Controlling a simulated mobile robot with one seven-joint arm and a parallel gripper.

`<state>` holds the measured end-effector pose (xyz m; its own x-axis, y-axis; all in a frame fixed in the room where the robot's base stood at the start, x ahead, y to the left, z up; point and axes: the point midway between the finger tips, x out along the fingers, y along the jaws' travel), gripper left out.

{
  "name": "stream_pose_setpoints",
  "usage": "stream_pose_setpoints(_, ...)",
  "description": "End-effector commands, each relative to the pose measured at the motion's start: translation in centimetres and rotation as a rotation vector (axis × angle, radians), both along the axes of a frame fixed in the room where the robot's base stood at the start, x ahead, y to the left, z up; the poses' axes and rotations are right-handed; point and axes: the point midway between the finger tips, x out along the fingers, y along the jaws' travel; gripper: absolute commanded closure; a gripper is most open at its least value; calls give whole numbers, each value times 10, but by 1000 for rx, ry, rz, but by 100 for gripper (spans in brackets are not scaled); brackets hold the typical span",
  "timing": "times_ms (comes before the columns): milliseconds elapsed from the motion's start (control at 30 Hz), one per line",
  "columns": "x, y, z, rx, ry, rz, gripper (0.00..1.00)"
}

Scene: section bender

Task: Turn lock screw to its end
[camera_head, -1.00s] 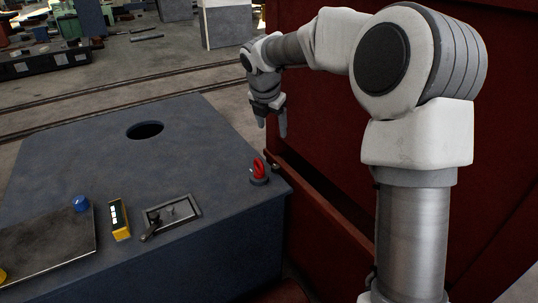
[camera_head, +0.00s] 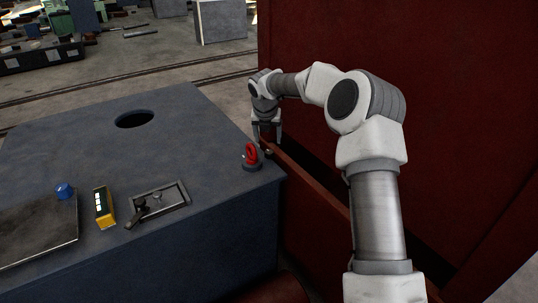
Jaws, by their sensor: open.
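The lock screw is not clearly identifiable. A red ring-shaped handle on a dark round base (camera_head: 251,157) stands upright at the right corner of the blue-grey cabinet top (camera_head: 90,125). A small knob-like part (camera_head: 269,153) shows just right of it, at the cabinet edge. My gripper (camera_head: 267,143) points down with its fingers apart, behind and slightly right of the red handle. It looks empty. I cannot tell whether a finger touches the small knob.
On the cabinet top are a recessed latch plate with a dark lever (camera_head: 160,201), a yellow box (camera_head: 104,208), a blue knob (camera_head: 65,191), a dark plate (camera_head: 35,232) and a round hole (camera_head: 134,119). A large red machine body (camera_head: 420,80) stands close on the right.

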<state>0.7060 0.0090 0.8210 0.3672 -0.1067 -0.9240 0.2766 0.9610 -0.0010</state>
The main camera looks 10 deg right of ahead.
Motion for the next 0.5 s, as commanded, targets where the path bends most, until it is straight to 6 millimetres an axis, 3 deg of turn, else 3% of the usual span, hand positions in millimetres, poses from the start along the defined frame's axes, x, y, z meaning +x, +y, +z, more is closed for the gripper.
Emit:
stream_pose_setpoints(33,4,-1,-16,2,3,-1,28)
stream_pose_setpoints(200,17,-5,-47,2,0,-1,28)
stream_pose_setpoints(500,29,-8,-74,1,0,-1,28)
